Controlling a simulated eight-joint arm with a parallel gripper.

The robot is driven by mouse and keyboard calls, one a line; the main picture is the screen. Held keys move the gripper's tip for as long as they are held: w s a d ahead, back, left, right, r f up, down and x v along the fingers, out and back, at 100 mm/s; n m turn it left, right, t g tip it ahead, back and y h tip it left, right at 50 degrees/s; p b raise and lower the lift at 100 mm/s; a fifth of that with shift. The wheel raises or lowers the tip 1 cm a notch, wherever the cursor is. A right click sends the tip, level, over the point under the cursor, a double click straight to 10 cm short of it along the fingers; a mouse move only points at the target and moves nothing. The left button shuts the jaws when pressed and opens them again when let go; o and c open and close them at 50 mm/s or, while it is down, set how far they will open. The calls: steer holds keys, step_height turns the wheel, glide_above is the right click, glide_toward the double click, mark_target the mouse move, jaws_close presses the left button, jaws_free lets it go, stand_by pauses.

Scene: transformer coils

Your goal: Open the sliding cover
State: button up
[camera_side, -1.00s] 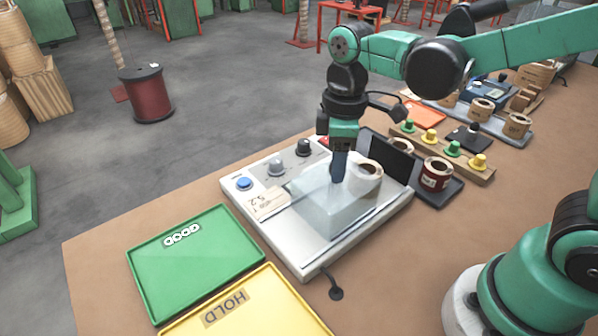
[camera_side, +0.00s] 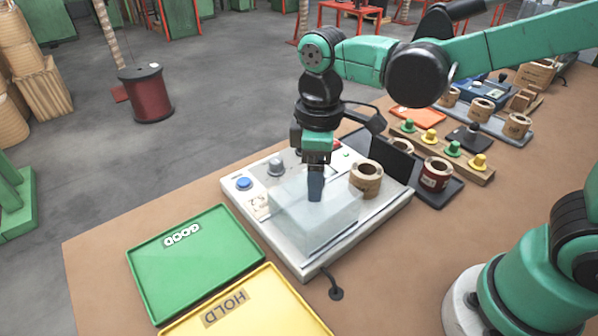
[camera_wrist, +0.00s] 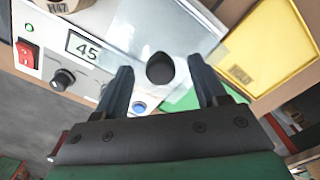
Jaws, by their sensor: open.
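The clear sliding cover (camera_side: 318,218) is a transparent box on the grey test unit (camera_side: 308,268). It sits toward the unit's left part, and a tan coil (camera_side: 366,179) stands uncovered to its right. My gripper (camera_side: 315,190) points down at the cover. In the wrist view my gripper (camera_wrist: 165,88) has its two dark fingers apart, with a dark round knob (camera_wrist: 160,68) of the cover between them. I cannot tell whether the fingers touch the knob. The clear cover (camera_wrist: 150,30) also shows in the wrist view.
The unit's panel has a blue button (camera_side: 244,183), a knob (camera_side: 276,167), and in the wrist view a red switch (camera_wrist: 26,53) and a display (camera_wrist: 84,47). A green GOOD tray (camera_side: 195,290) and a yellow HOLD tray (camera_side: 275,308) lie left. A red coil (camera_side: 435,174) stands right.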

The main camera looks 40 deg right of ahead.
steer(key=shift+r, duration=2.8)
steer(key=s+d+f+m+t, duration=0.2)
steer(key=d+f+m+t, duration=0.1)
steer(key=d+m+t, duration=0.4)
steer(key=shift+s+d+m, duration=0.15)
steer(key=shift+d+m, duration=0.55)
steer(key=shift+m, duration=0.3)
